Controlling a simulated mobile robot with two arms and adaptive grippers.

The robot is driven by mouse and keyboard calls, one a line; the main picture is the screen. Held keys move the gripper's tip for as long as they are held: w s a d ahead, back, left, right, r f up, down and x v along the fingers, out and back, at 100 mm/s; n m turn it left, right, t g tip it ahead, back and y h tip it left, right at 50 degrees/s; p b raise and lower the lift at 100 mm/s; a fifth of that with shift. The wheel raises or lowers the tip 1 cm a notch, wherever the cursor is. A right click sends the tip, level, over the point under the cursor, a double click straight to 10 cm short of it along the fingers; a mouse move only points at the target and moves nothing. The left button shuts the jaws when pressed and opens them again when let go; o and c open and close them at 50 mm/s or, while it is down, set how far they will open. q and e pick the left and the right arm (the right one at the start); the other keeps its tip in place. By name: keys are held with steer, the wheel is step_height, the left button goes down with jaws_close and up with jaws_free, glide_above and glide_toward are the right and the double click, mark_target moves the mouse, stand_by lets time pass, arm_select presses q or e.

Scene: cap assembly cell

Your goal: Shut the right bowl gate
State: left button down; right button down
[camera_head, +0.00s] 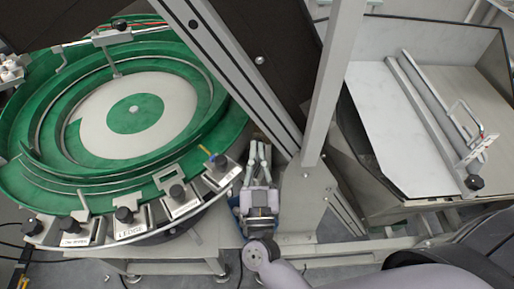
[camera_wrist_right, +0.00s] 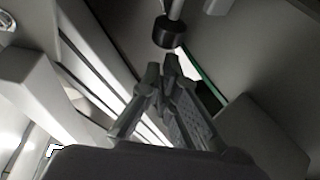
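The green feeder bowl (camera_head: 40,190) fills the left of the head view. Several black-knobbed metal fittings line its front rim. The rightmost one, apparently the right bowl gate (camera_head: 222,176), has a black knob (camera_head: 220,161); I cannot tell whether it is open or shut. My right gripper (camera_head: 258,147) is just right of that fitting, apart from it in the head view, fingers pointing away. In the right wrist view, my right gripper (camera_wrist_right: 162,72) has its fingertips together with nothing seen between them. A black knob (camera_wrist_right: 168,32) on a metal stem is just beyond the tips. My left gripper is not in view.
A pale tray (camera_head: 405,135) with a rail and another black knob (camera_head: 474,182) is at the right. Cables hang at lower left.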

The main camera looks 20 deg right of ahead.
steer(key=v, duration=1.1)
steer(key=a+f+n+g+y, duration=0.2)
steer(key=f+n+y, duration=0.15)
steer(key=f, duration=0.65)
steer(key=a+f+n+g+y, duration=0.25)
steer(key=f+y, duration=0.25)
steer(key=f, duration=0.4)
steer(key=s+d+f+n+g, duration=0.1)
steer(key=s+f+g, duration=0.2)
steer(key=f, duration=0.6)
steer(key=s+d+f+n+g, duration=0.1)
steer(key=s+f+g, duration=0.2)
steer(key=f, duration=0.6)
steer(key=s+d+f+m+g+h, duration=0.1)
steer(key=s+d+f+g, duration=0.4)
steer(key=s, duration=0.5)
steer(key=s+d+f+m+g+h, duration=0.1)
steer(key=s+d+f+g, duration=0.3)
steer(key=s+d+f, duration=0.6)
steer(key=shift+s+d+f+g, duration=0.25)
steer(key=shift+f+g, duration=0.1)
steer(key=shift+f, duration=0.45)
steer(key=shift+w+h, duration=0.15)
steer(key=shift+h, duration=0.1)
